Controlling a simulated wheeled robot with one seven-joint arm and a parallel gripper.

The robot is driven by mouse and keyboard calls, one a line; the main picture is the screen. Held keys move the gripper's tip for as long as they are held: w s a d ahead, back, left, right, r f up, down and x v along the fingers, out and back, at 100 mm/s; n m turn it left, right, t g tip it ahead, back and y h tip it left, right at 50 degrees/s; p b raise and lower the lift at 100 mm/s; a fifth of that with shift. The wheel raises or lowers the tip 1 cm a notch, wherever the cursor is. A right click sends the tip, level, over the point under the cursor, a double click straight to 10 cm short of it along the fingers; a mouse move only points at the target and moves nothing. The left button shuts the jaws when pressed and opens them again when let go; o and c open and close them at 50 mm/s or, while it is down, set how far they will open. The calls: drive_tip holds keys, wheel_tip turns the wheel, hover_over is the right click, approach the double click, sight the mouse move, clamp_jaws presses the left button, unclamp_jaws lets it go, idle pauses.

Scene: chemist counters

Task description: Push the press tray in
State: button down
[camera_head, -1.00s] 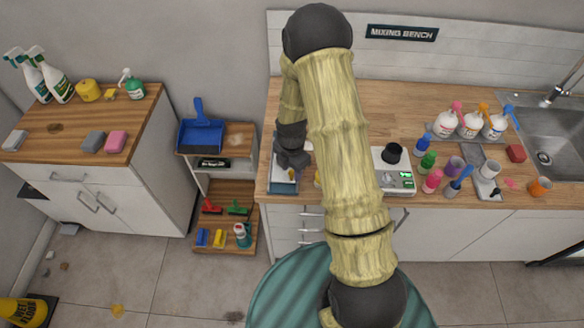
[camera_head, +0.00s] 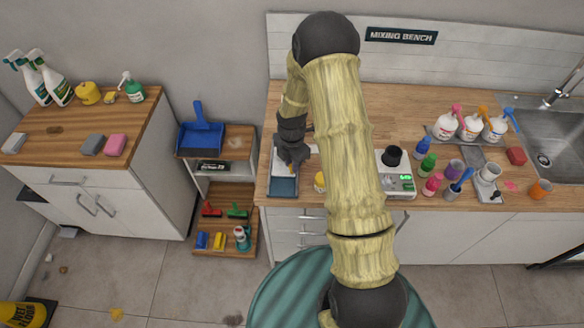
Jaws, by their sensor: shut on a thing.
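The press tray appears to be the blue-grey tray (camera_head: 283,187) at the front left edge of the mixing bench. A white part adjoins it behind, partly covered by my gripper. My dark gripper (camera_head: 291,163) is over the tray's back end, pointing down. A thin yellow-orange thing shows at its fingertips, too small to name. Whether the fingers touch the tray cannot be told from this view. My arm hides the bench just to the right.
A white scale (camera_head: 398,180) with a black cup (camera_head: 392,156) stands right of my arm. Several bottles and cups stand farther right, before the sink (camera_head: 550,140). A shelf with a blue dustpan (camera_head: 202,137) stands left of the bench. The back of the bench is clear.

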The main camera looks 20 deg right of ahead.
drive_tip(key=c, duration=1.3)
unclamp_jaws()
wheel_tip(320, 180, up, 17)
drive_tip(key=b, duration=0.3)
drive_tip(key=shift+r, duration=0.2)
drive_tip(key=shift+s, duration=0.15)
drive_tip(key=c, duration=0.7)
drive_tip(key=shift+s+a+m, duration=0.1)
drive_tip(key=shift+s+m, duration=0.15)
drive_tip(key=shift+m, duration=0.25)
clamp_jaws()
drive_tip(key=s+m+t, duration=0.2)
drive_tip(key=s+m, duration=1.5)
drive_tip(key=m, duration=0.5)
drive_tip(key=shift+a+t, duration=0.3)
drive_tip(key=shift+a, duration=0.15)
